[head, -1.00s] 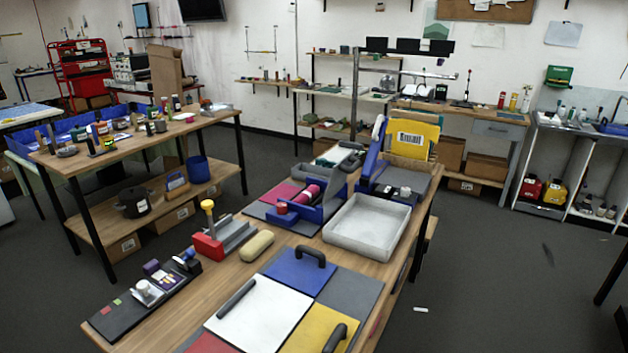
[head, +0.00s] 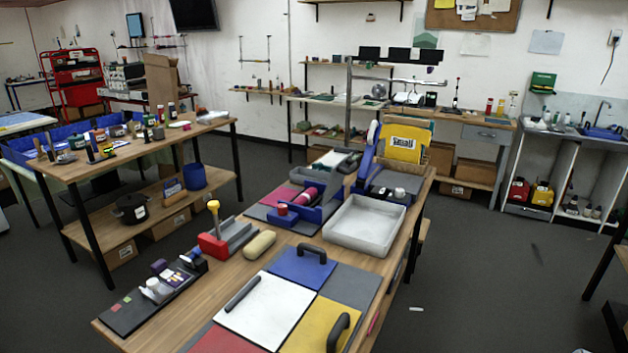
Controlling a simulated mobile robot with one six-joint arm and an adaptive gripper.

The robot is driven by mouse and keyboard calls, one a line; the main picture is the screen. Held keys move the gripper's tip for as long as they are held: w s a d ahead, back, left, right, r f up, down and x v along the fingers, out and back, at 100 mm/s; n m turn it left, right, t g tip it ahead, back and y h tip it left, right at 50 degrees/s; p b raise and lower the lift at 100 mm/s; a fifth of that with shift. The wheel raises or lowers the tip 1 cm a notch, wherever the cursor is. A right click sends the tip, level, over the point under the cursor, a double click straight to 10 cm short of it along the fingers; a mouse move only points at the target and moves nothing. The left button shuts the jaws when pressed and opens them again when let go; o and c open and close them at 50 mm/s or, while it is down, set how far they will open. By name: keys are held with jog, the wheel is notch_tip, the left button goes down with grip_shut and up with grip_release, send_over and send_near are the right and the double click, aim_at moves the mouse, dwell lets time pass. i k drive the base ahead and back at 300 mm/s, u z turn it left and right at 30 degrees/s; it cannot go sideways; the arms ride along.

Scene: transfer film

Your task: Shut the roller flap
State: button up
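A blue device (head: 365,166) stands at the far right part of the long wooden table in the head view. Its tall blue panel is raised and leans beside a yellow bin; I take this panel to be the roller flap, but cannot be sure. A grey slab lies on its low blue base. Left of it, a blue open holder (head: 318,214) with a pink roll (head: 304,195) sits on a red and grey mat. A small red cylinder (head: 282,209) stands at its near left end. My gripper is not in view.
A white tray (head: 366,246) stands in front of the device. Coloured panels with dark handles (head: 313,252) cover the table's near end. A yellow bin (head: 402,143) stands behind the device.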

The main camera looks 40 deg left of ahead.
aim_at(338, 174)
jog(key=u, duration=1.25)
jog(key=k, duration=0.9)
jog(key=u, duration=0.1)
jog(key=i, duration=0.7)
